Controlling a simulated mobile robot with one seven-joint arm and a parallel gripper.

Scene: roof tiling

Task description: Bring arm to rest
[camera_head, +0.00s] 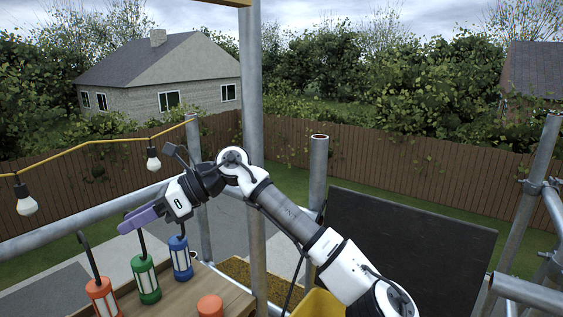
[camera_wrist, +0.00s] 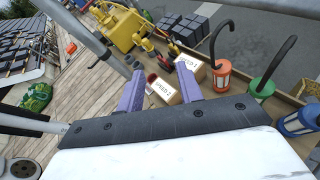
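My gripper (camera_head: 138,218) is at the end of my bent arm at left in the head view, held above the wooden bench with the lanterns. In the wrist view its two purple fingers (camera_wrist: 160,70) are spread apart with nothing held between them. An orange lantern (camera_head: 103,297), a green lantern (camera_head: 145,280) and a blue lantern (camera_head: 181,258) stand below the gripper. In the wrist view the orange (camera_wrist: 223,78), green (camera_wrist: 262,90) and blue (camera_wrist: 298,122) lanterns are right of the fingers, apart from them.
Labelled cardboard boxes (camera_wrist: 190,70) and a yellow machine (camera_wrist: 118,30) lie beyond the fingers. A vertical scaffold pole (camera_head: 252,130) stands right of the gripper. A string of bulbs (camera_head: 27,200) hangs at left. A dark panel (camera_head: 408,250) stands at right.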

